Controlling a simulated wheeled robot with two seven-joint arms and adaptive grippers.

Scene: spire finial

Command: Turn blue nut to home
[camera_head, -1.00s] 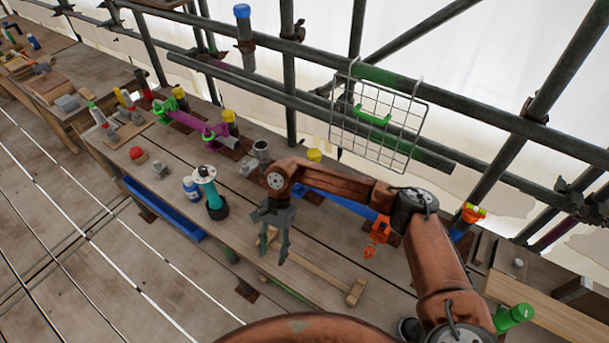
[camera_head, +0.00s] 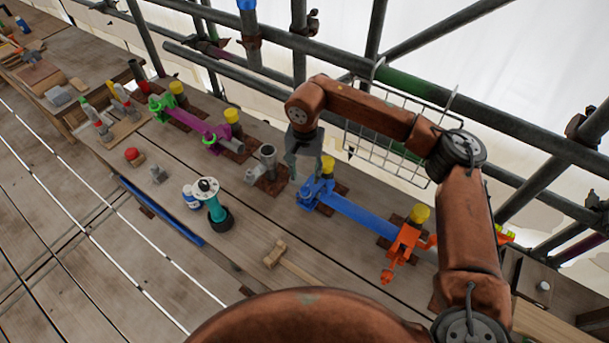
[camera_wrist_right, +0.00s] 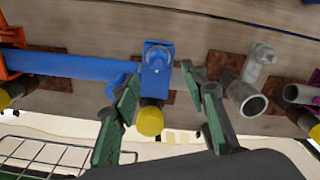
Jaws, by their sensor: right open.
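A blue clamp (camera_head: 314,194) with its bolt and nut sits at the left end of a blue tube (camera_head: 365,218) on the bench. The fingers appear apart from the nut. My left gripper is not in view.
An orange clamp (camera_head: 402,245) holds the tube's right end. Yellow-capped posts (camera_head: 419,214) stand behind. A grey pipe fitting (camera_head: 267,160), teal tool (camera_head: 212,200) and purple tube (camera_head: 205,130) lie left. A wire basket (camera_head: 390,130) hangs behind my arm. A wooden mallet (camera_head: 277,254) lies in front.

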